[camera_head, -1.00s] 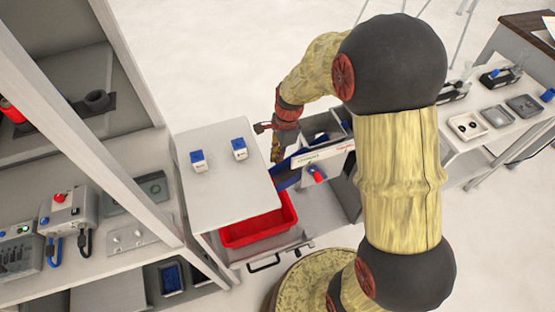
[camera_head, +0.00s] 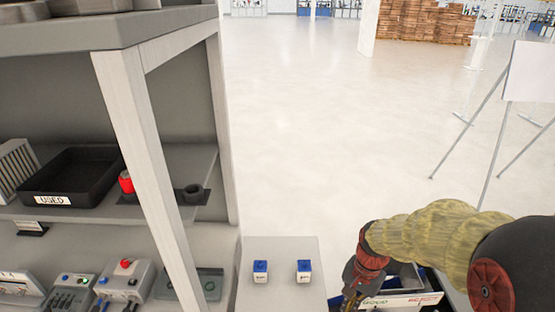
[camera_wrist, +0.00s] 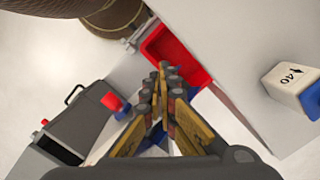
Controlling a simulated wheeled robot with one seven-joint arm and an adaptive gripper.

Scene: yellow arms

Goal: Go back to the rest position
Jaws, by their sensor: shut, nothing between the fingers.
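My gripper (camera_wrist: 168,75) is shut and empty in the wrist view, its fingers together, pointing toward the red bin (camera_wrist: 165,48). In the head view my gripper (camera_head: 352,298) is partly cut off at the bottom edge, beside the grey cabinet top. My yellow arm reaches in from the right of the head view.
Two white-and-blue blocks (camera_head: 260,271) (camera_head: 304,271) stand on the grey cabinet top (camera_head: 280,248). A shelf unit (camera_head: 150,150) with a black "USED" tray (camera_head: 70,175) rises at the left. An open box (camera_head: 405,298) lies below my arm.

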